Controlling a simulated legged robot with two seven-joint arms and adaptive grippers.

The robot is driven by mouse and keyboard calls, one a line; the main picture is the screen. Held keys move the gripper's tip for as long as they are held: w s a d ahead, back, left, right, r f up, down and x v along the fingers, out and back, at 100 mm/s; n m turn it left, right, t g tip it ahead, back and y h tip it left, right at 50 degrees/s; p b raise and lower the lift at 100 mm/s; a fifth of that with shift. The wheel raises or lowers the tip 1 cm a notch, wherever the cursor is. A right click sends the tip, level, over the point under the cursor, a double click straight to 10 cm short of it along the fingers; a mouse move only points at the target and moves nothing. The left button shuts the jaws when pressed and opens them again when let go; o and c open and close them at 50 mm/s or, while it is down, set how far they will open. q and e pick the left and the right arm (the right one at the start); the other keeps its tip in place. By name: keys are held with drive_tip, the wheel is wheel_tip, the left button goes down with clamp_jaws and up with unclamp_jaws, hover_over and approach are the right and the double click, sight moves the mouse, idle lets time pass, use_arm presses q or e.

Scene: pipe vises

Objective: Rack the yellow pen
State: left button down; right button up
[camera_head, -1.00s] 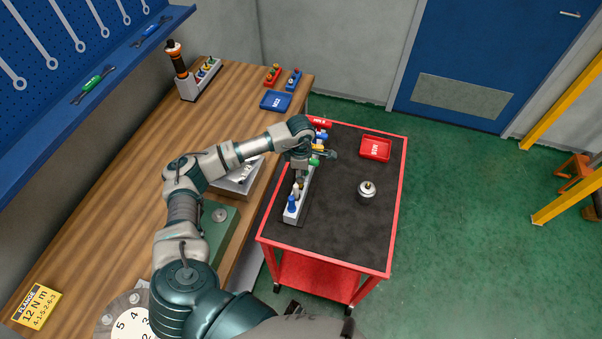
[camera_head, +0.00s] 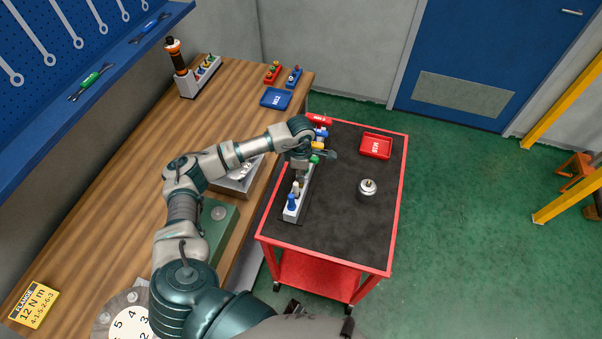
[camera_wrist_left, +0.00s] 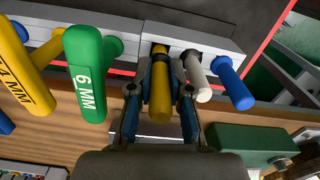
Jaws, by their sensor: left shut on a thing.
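My left gripper (camera_wrist_left: 160,88) is shut on the yellow pen (camera_wrist_left: 160,108), one finger on each side. The pen's far end meets a dark opening in the pale grey rack (camera_wrist_left: 218,41); how deep it sits I cannot tell. A white pen (camera_wrist_left: 198,80) and a blue pen (camera_wrist_left: 232,84) stand in the rack just right of it. In the head view the left gripper (camera_head: 302,176) is over the rack (camera_head: 303,200), and the blue pen (camera_head: 291,202) shows at the near end. The yellow pen is hidden there by my gripper. My right gripper is not in view.
Left of the gripper in the wrist view are a green 6 MM handle (camera_wrist_left: 86,75) and a yellow 4 MM handle (camera_wrist_left: 22,75). On the red cart (camera_head: 398,200) are a red tray (camera_head: 376,146) and a metal canister (camera_head: 367,189). The cart's near right area is clear.

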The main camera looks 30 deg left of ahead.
use_arm(q)
drive_tip(key=shift+f+b, duration=1.15)
drive_tip(key=shift+f, duration=0.45)
idle(1.3)
drive_tip(key=c, duration=1)
unclamp_jaws()
wheel_tip(320, 180, up, 12)
drive_tip(key=shift+w+a+f, duration=0.1)
drive_tip(key=shift+a, duration=0.05)
